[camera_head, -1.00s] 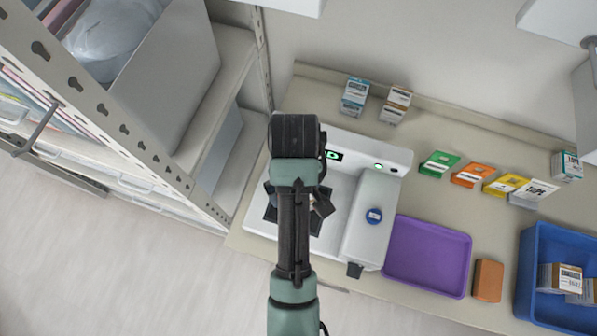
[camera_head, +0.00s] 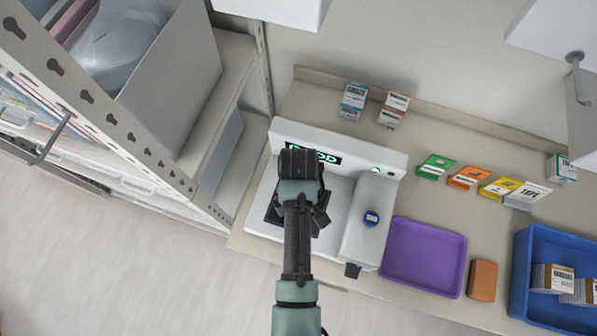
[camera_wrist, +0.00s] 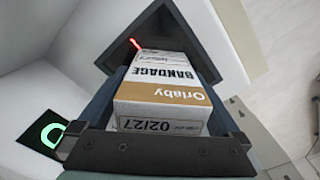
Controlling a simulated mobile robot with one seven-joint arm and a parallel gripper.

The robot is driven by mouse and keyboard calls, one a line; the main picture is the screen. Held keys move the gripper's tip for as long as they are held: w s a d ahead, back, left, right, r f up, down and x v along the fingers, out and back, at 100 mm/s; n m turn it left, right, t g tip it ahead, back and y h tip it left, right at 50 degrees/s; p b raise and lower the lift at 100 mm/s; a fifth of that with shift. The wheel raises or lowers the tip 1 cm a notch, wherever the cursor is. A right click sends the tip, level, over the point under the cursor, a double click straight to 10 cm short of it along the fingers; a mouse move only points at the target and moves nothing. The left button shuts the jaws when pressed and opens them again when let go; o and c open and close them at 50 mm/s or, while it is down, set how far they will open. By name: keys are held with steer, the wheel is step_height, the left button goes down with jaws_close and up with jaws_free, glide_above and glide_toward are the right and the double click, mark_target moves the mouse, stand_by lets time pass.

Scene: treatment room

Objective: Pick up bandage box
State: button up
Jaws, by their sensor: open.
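In the wrist view, a white and tan bandage box (camera_wrist: 165,94) marked "Orlaby BANDAGE" and "02/27" lies close below my gripper (camera_wrist: 160,80). My gripper is open, with its dark jaws along both sides of the box; I cannot tell whether they touch it. In the head view, my gripper (camera_head: 298,205) is over the dark square plate (camera_head: 272,216) of the white scanner (camera_head: 340,195). My arm hides the box there. A red light line shows by the box's far end.
The scanner's display (camera_head: 327,159) glows green. To its right are a purple tray (camera_head: 424,258), a brown block (camera_head: 482,281) and a blue bin (camera_head: 521,275) holding boxes. Several coloured boxes stand behind. A metal shelf rack (camera_head: 125,130) rises at the left.

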steer(key=shift+r, duration=0.1)
steer(key=c, duration=1.5)
